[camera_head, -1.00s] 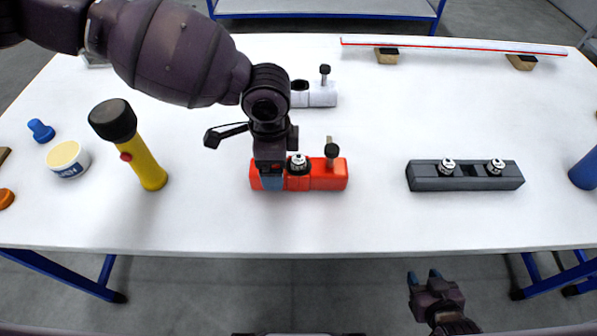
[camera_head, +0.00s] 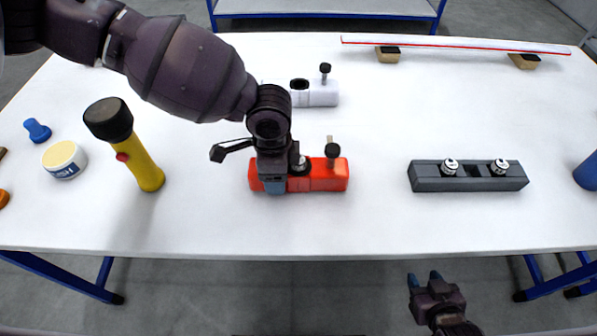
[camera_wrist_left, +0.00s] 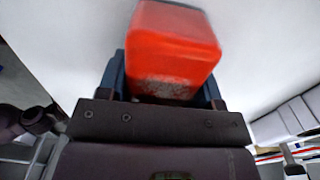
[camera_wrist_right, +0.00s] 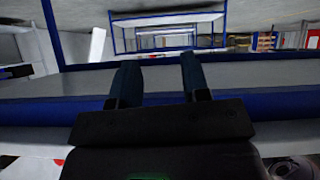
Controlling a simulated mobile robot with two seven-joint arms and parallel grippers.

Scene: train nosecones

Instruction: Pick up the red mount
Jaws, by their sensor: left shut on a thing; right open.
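The red mount (camera_head: 318,178) is a long red block with a black knob near its right end, at the middle front of the white table. My left gripper (camera_head: 275,184) reaches down over its left part and is shut on it, covering some of it. In the left wrist view the red mount (camera_wrist_left: 174,50) sits between the two blue fingers. I cannot tell whether it touches the table. My right gripper (camera_head: 425,277) is open and empty, in front of the table edge; its spread fingers show in the right wrist view (camera_wrist_right: 158,78).
A dark grey mount (camera_head: 467,178) lies to the right and a white mount (camera_head: 318,94) behind. A yellow flashlight (camera_head: 141,160), a white tub (camera_head: 64,160) and a blue plug (camera_head: 38,131) stand left. A long strip (camera_head: 460,44) lies at the back. The table between the red and grey mounts is clear.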

